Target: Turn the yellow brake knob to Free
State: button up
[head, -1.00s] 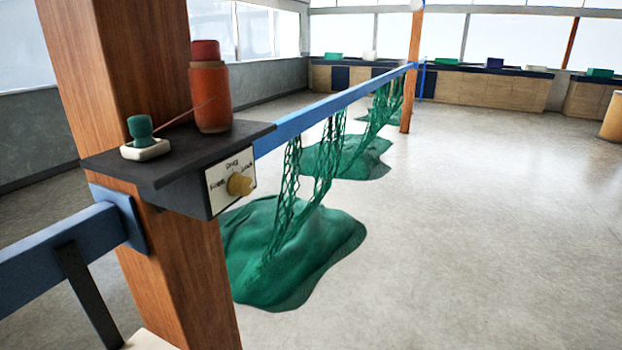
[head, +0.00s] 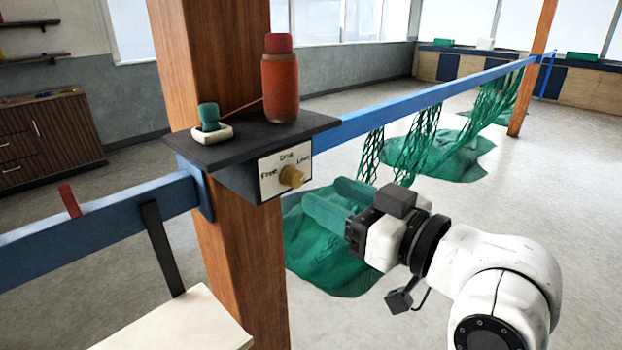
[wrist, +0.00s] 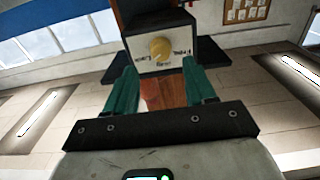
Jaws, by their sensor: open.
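The yellow brake knob (head: 291,177) sits on a white label plate (head: 271,184) on the front of a grey box under a dark shelf on the wooden post. The plate reads Free at left, a middle word at top that looks like Drag, and Lock at right. I cannot clearly tell which word the knob points to. My gripper (head: 321,195), with green fingers, is open and empty, a little right of and below the knob. In the wrist view, which is upside down, the knob (wrist: 160,47) shows beyond and between the open fingertips, apart from them.
On the dark shelf (head: 225,152) stand an orange bottle (head: 280,85) and a green item in a white dish (head: 211,131). A blue rail (head: 440,93) runs back, hung with green nets (head: 420,140). A pale tabletop (head: 185,325) is at lower left. Open floor lies to the right.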

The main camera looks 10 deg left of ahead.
aim_at(300, 182)
jog(key=p+x, duration=0.1)
jog(key=x, duration=0.4)
jog(key=shift+w+a, duration=0.15)
jog(key=shift+a, duration=0.1)
jog(key=shift+c, duration=0.2)
grip_shut()
